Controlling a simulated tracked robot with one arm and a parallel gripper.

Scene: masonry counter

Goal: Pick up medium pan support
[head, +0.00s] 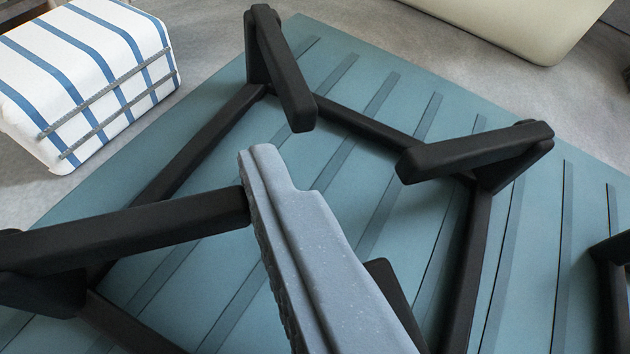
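A black pan support (210,140) lies on a teal ribbed board. It has a square frame with thick prongs pointing inward from its corners. One finger of my gripper (290,200), grey with a ridged left side, reaches up from the bottom over the middle of the support. Its tip overlaps the inner end of the left prong; I cannot tell whether they touch. The finger hides part of the frame and most of the near prong. A second finger cannot be made out, so I cannot tell whether the gripper is open or shut.
The teal board (350,50) lies on a grey counter (225,45). A white and blue striped block with grey cords (110,85) stands at the upper left. A cream object (520,25) is at the top right. Another black piece (612,280) shows at the right edge.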

